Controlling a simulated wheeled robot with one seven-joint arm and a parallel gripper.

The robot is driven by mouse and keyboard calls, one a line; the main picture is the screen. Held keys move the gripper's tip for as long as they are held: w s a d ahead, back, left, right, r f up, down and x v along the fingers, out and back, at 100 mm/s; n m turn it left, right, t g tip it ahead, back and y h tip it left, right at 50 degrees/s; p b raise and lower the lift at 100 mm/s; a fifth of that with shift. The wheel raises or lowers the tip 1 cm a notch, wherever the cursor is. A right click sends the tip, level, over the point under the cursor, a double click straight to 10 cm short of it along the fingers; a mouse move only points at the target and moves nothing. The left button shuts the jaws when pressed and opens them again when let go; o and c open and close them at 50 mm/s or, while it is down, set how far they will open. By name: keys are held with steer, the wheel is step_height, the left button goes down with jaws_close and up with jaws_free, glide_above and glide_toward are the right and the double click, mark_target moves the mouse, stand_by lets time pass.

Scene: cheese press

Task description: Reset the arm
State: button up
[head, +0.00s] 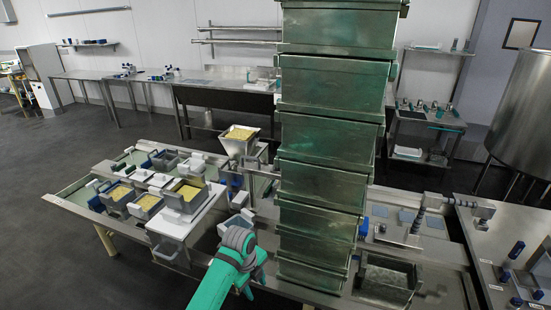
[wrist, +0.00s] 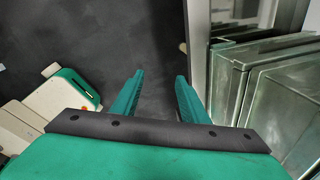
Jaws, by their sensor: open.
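My gripper (wrist: 157,95) is open in the wrist view. Its two green fingers stand apart over dark floor, with nothing between them. In the head view my green and grey arm (head: 232,262) reaches up from the bottom edge, in front of the work table and left of the tall stack. The gripper's fingers cannot be made out clearly there.
A tall stack of green metal bins (head: 330,135) rises close to the right of my arm; bins also fill the wrist view's right side (wrist: 285,105). Dark floor (head: 50,160) is clear at left.

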steer(key=d+f+n+t+h, duration=0.2)
steer(key=d+n+t+h, duration=0.25)
steer(key=d, duration=1.65)
steer(key=s+d+n+t+h, duration=0.2)
steer(key=s+d+n+t, duration=0.2)
steer(key=s+d+n, duration=0.3)
steer(key=s+a+f+n+t+y, duration=0.1)
steer(key=s+a+n+y, duration=0.2)
steer(key=s, duration=0.4)
steer(key=s+a+n+t+y, duration=0.1)
steer(key=s+a+n+t, duration=0.1)
steer(key=s+a+n, duration=0.4)
steer(key=s+a+f+n+t+y, duration=0.15)
steer(key=s+n, duration=0.25)
steer(key=s, duration=0.4)
steer(key=s+a+r+y, duration=0.1)
steer(key=s+a+r, duration=0.4)
steer(key=s, duration=0.3)
steer(key=s+a+r+n+t+y, duration=0.1)
steer(key=s+a+r, duration=0.4)
steer(key=s, duration=0.3)
steer(key=shift+s+a+r, duration=0.35)
steer(key=shift+a+r, duration=0.05)
